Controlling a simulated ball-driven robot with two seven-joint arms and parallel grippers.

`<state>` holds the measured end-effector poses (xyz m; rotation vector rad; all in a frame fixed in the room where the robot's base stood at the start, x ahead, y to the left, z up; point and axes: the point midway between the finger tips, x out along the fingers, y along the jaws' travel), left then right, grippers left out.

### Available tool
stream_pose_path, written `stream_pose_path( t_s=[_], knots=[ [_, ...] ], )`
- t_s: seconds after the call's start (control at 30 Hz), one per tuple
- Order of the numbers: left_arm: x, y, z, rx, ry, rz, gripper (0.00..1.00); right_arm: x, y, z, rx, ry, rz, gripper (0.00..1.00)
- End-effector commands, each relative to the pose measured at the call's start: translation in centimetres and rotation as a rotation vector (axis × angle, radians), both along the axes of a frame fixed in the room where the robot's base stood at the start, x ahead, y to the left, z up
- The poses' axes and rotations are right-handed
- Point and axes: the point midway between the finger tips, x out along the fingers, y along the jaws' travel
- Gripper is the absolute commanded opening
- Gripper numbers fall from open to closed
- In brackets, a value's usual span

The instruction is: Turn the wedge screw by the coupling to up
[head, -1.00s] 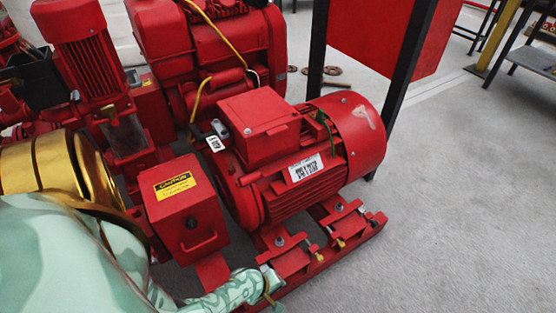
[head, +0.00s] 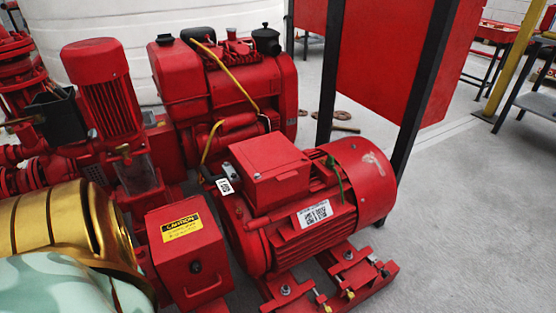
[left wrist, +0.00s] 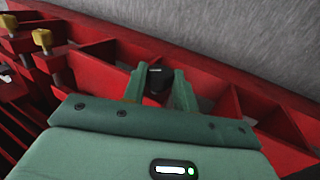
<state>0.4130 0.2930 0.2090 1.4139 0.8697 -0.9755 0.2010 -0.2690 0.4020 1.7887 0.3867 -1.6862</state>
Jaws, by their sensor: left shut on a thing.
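In the left wrist view my left gripper (left wrist: 158,70) is shut on a small dark screw head between its two green fingers, at the red base frame (left wrist: 95,50). I take this for the wedge screw (left wrist: 157,82); its shank and which way it points are hidden. In the head view the coupling guard, a red box with a yellow caution label (head: 190,255), stands beside the red motor (head: 285,205). My left arm enters at lower left, but its gripper and the held screw are below the picture. My right gripper is in neither view.
Two brass-coloured screws (left wrist: 41,38) (left wrist: 8,22) stand along the frame to the left of my fingers. Red ribs of the frame (left wrist: 205,95) lie close around the gripper. Grey floor (head: 460,220) is open to the right of the motor.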

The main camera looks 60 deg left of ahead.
Motion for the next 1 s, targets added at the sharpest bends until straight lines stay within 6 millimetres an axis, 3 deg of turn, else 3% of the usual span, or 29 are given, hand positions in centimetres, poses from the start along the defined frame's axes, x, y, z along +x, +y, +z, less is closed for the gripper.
stream_pose_path(
  t_s=[0.2, 0.33, 0.57, 1.0],
  knots=[
    [0.6, -0.1, 0.5, 0.006, 0.119, 0.000, 0.06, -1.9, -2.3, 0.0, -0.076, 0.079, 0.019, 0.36],
    [0.7, -0.1, 0.3, 0.013, 0.220, -0.001, 0.06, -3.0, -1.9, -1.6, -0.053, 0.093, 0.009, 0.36],
    [0.8, -0.1, 0.0, 0.029, 0.390, -0.002, 0.06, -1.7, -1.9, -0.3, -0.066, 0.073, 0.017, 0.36],
    [1.0, -0.1, 0.0, 0.043, 0.563, -0.001, 0.06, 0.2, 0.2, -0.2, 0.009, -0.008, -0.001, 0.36]
  ],
)
